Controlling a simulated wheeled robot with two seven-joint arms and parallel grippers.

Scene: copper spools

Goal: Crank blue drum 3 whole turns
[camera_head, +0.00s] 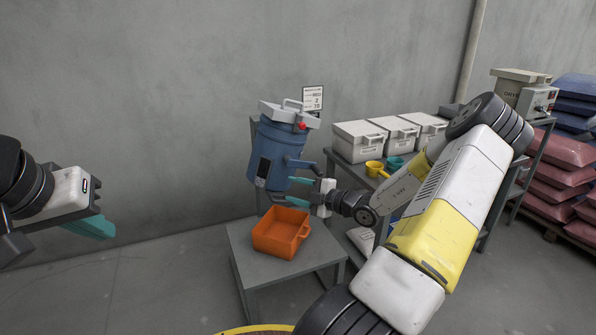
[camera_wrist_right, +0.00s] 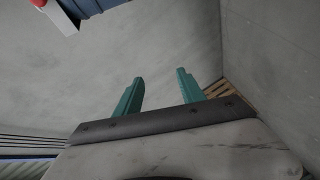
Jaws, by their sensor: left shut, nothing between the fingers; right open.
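The blue drum (camera_head: 268,160) hangs tilted on a grey stand by the wall, with a pale lid (camera_head: 288,113), a handle and a red knob (camera_head: 302,126) on top. A blue bar sticks out from its right side. My right gripper (camera_head: 297,190) is open and empty, its teal fingers pointing left just right of the drum's lower part; contact cannot be told. The right wrist view shows the open fingers (camera_wrist_right: 160,76) with nothing between them and a blue part (camera_wrist_right: 92,5) at the top left. My left gripper (camera_head: 112,229) is shut and empty, far left of the drum.
An orange bin (camera_head: 274,245) sits on a low grey table (camera_head: 262,274) under the drum. A shelf at right holds several white lidded boxes (camera_head: 358,142), a yellow cup (camera_head: 374,168) and a teal cup (camera_head: 394,163). A sign (camera_head: 313,99) hangs behind.

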